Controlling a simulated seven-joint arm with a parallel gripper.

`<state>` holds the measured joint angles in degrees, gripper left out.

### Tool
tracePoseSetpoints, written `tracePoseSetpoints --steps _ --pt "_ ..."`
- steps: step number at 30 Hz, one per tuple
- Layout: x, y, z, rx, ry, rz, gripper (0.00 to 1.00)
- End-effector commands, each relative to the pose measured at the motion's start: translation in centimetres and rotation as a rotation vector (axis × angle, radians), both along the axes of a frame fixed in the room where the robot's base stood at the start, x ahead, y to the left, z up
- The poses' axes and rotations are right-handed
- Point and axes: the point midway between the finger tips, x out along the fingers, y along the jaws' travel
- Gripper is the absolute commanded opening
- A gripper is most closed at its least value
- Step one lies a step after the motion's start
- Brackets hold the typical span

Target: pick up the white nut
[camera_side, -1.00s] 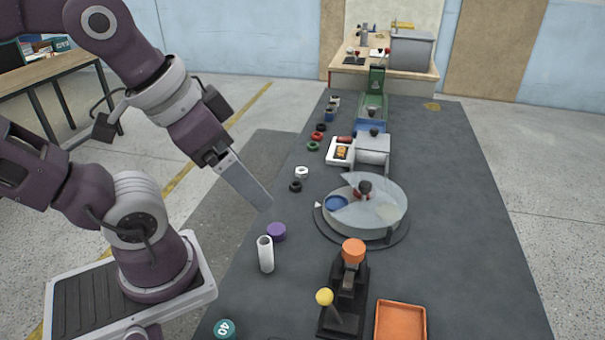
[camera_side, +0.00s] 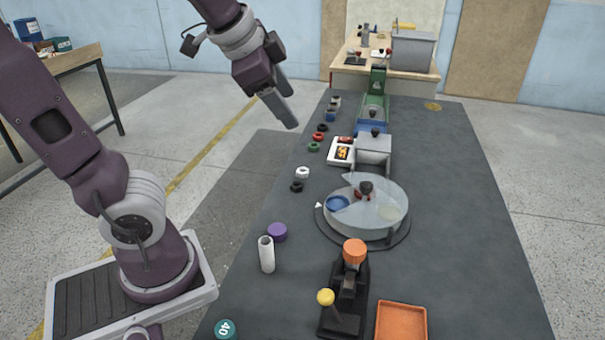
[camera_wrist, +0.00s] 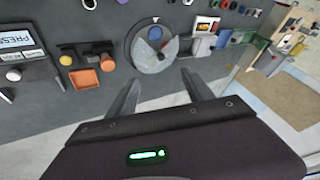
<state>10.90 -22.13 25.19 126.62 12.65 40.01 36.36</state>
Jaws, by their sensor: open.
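The white nut (camera_side: 302,172) lies on the dark table near its left edge in the side view, just behind a black nut (camera_side: 297,186). In the wrist view the white nut (camera_wrist: 188,2) is a small pale shape cut by the top edge. My gripper (camera_side: 289,115) is raised, beyond the white nut and up from it in the side view, apart from everything. It also shows in the wrist view (camera_wrist: 160,79), with its two fingers spread and nothing between them.
Red, green and black nuts (camera_side: 318,137) lie farther back along the left edge. A round tray with a clear cover (camera_side: 385,228) stands right of the white nut. A purple cap (camera_side: 277,232) and white tube (camera_side: 266,255) stand nearer. The table's right side is clear.

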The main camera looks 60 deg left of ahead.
Motion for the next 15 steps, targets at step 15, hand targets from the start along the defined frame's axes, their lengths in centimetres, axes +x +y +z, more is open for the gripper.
tracePoseSetpoints --steps 15 --pt "13.1 19.9 -0.4 1.487 0.567 -1.012 0.6"
